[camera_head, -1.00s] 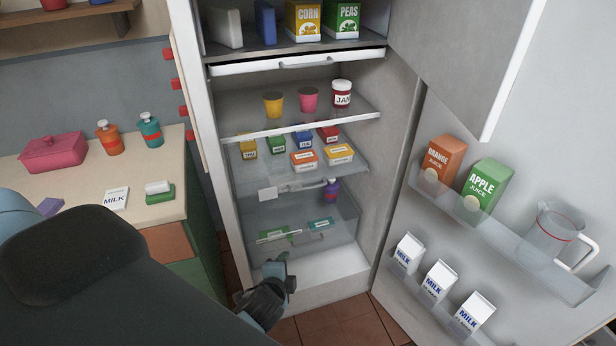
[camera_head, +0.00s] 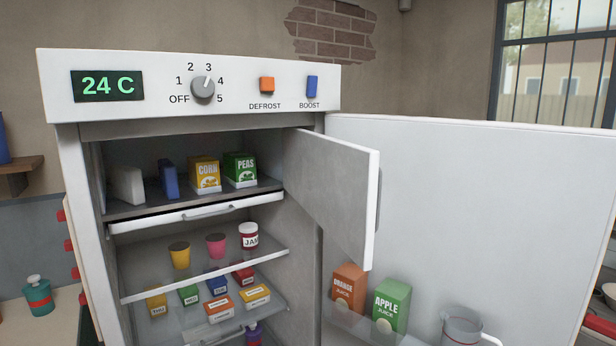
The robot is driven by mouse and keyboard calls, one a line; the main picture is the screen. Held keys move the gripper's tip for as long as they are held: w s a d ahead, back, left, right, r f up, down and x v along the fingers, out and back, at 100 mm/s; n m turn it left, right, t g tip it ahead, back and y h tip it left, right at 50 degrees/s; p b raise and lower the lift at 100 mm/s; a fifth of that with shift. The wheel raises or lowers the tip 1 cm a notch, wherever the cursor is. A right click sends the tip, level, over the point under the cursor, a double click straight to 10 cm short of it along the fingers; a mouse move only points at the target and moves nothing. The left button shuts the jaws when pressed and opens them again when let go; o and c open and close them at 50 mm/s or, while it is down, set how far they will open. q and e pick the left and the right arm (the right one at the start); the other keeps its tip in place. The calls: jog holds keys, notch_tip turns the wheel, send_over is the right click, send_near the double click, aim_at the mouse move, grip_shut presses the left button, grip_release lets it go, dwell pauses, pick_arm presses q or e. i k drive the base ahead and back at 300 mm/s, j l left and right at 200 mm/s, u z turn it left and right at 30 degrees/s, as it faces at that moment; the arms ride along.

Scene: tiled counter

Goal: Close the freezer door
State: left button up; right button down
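The freezer door (camera_head: 335,185) is a small grey inner door with a white edge, hinged on the right of the upper compartment. It stands open, swung out toward me and to the right. The freezer compartment (camera_head: 130,208) behind it holds a white box (camera_head: 128,186), a blue box (camera_head: 168,178), a yellow corn box (camera_head: 205,174) and a green peas box (camera_head: 240,170). Neither of my grippers shows in this view.
The large outer fridge door (camera_head: 480,200) is wide open to the right, with orange juice (camera_head: 348,288), apple juice (camera_head: 391,303) and a jug (camera_head: 461,328) on it. A control panel (camera_head: 190,86) tops the fridge. A counter with a teal bottle (camera_head: 38,296) is at left.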

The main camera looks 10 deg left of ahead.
aim_at(338, 183)
jog(key=l+u, duration=0.15)
jog(key=u, duration=0.2)
jog(key=l+u, duration=0.15)
jog(key=u, duration=0.15)
jog(key=i+l+u, duration=0.1)
jog(key=u, duration=0.25)
jog(key=l+u, duration=0.25)
jog(key=l, duration=0.2)
jog(key=k+l+u, duration=0.2)
jog(key=l, duration=0.85)
jog(key=k+l+u, duration=0.1)
jog(key=l, duration=0.5)
jog(key=k+j, duration=0.1)
jog(key=j, duration=0.1)
